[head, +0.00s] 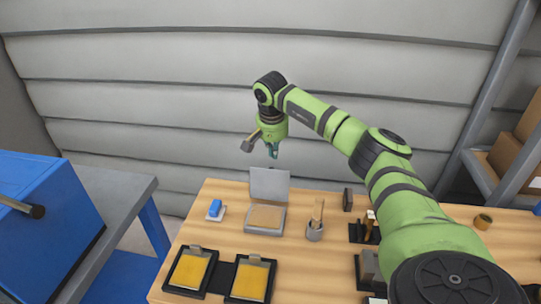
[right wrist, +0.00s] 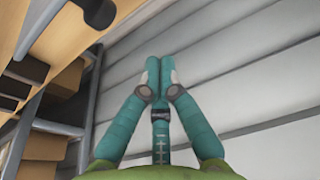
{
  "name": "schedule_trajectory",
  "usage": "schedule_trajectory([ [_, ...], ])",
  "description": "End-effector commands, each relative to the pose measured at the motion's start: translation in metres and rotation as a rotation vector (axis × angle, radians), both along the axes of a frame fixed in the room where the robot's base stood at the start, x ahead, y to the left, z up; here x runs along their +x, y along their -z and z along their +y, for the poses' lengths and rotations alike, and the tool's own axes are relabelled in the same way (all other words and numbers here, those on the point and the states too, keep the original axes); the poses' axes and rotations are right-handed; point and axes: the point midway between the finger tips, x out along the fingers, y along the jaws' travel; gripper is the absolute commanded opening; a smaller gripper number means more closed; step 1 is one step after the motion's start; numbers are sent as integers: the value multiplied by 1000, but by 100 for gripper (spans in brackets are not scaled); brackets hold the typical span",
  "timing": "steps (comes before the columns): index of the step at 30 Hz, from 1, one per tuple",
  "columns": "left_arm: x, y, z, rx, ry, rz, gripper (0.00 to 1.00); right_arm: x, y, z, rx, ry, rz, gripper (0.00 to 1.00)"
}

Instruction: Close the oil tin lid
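The oil tin (head: 264,230) is a shallow grey box with a tan inside, near the back of the wooden table. Its flat grey lid (head: 269,184) stands open, about upright along the tin's back edge. My right gripper (head: 272,153) hangs above the lid in the head view, fingers down and apart from it. In the right wrist view its teal fingers (right wrist: 160,65) are together at the tips with nothing visible between them. The tin and lid do not show in that view. My left gripper is not in view.
A blue block on a white plate (head: 215,209) lies left of the tin, and a cup with a brush (head: 315,231) stands right. Two yellow pads in black trays (head: 248,281) are in front. A black block (head: 347,200) stands farther right. A corrugated wall (head: 150,100) is behind.

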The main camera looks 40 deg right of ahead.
Motion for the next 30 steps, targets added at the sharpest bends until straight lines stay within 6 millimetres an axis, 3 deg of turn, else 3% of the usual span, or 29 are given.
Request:
schedule_trajectory([
  [12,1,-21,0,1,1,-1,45,-23,-2,29,-1,-1,0,0],
  [30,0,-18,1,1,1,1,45,-24,-2,24,-18,0,-15,0],
])
